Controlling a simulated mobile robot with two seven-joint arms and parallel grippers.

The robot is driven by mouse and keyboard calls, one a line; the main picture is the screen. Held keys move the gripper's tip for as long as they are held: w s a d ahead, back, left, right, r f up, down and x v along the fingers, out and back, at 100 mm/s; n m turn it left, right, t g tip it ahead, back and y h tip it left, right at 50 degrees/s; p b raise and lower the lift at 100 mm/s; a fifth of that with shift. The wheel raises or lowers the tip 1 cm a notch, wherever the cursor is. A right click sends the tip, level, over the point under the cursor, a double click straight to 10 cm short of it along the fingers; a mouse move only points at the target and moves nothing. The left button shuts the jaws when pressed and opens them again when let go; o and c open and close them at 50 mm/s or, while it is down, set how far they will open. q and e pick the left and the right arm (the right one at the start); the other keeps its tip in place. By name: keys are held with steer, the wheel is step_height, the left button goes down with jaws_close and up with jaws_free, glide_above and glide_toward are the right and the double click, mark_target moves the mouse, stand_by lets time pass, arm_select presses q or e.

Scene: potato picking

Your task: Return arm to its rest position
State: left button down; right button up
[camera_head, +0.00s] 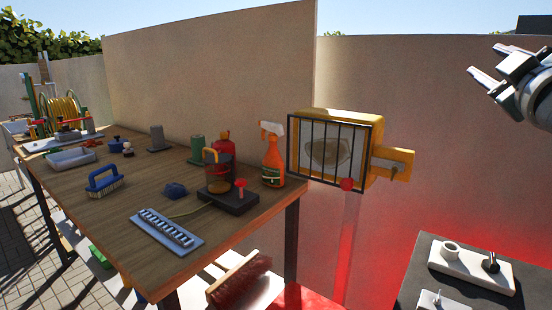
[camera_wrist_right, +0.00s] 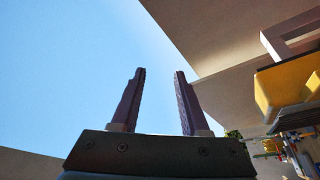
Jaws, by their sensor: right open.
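My right gripper (camera_head: 492,66) is at the top right of the head view, raised in front of the wall and well above the dark surface at the lower right. Its two fingers are apart with nothing between them. In the right wrist view the open fingers (camera_wrist_right: 158,95) point up toward the sky, and the gap between them is empty. My left gripper is not in view. No potato can be made out in these frames.
A wooden table (camera_head: 120,215) with a spray bottle (camera_head: 272,160), a blue brush (camera_head: 103,182) and other items stands at left. A yellow barred box (camera_head: 335,150) is by the wall. A white tray (camera_head: 470,268) lies at lower right. Air around the gripper looks clear.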

steer(key=s+d+f+m+g+h, duration=0.2)
steer(key=s+d+f+m+g, duration=0.15)
steer(key=f+g, duration=0.35)
steer(key=s+d+f+m+g+h, duration=0.1)
steer(key=s+d+f+m+g, duration=0.3)
steer(key=f, duration=0.5)
steer(key=s+a+f+n+g+y, duration=0.1)
steer(key=s+a+f+g+y, duration=0.1)
steer(key=s+a+f, duration=0.5)
steer(key=s+a+f+g+y, duration=0.25)
steer(key=s+a, duration=0.35)
steer(key=s, duration=0.4)
steer(key=s+a+f+n+g+y, duration=0.1)
steer(key=s+a+f+y, duration=0.1)
steer(key=s+a+f, duration=0.5)
steer(key=s+a+r, duration=0.2)
steer(key=s+r, duration=0.2)
steer(key=s, duration=0.3)
step_height(320, 180, up, 38)
steer(key=p, duration=3.8)
steer(key=shift+s+r+y, duration=0.15)
steer(key=shift+r+y, duration=0.1)
steer(key=shift+y, duration=0.2)
steer(key=shift+m, duration=0.25)
